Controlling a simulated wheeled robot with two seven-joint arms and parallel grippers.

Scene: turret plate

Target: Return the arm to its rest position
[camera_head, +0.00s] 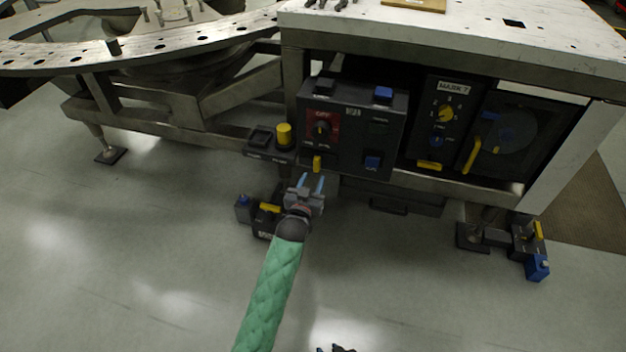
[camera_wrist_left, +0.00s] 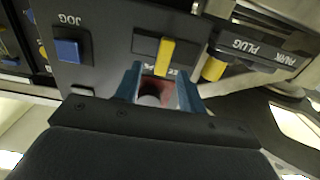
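My left gripper (camera_head: 312,180) is in front of the lower edge of the dark control box (camera_head: 385,140), under the bench. Its two blue fingers are apart. In the left wrist view the fingers (camera_wrist_left: 158,85) are also spread, with part of a red panel and a grey round part seen between them. A yellow lever (camera_wrist_left: 165,57) in a dark slot lies just beyond the fingertips; it also shows in the head view (camera_head: 317,163). I see nothing held. My left arm has a green sleeve. Only dark tips of my right gripper (camera_head: 335,349) show at the bottom edge.
The box carries a red dial panel (camera_head: 321,127) and blue buttons (camera_head: 372,162). A plug park with a yellow plug (camera_head: 284,135) is at its left. Dark floor-level units (camera_head: 266,222) stand close behind my left wrist. A metal bench (camera_head: 450,30) overhangs; open floor (camera_head: 130,250) lies left.

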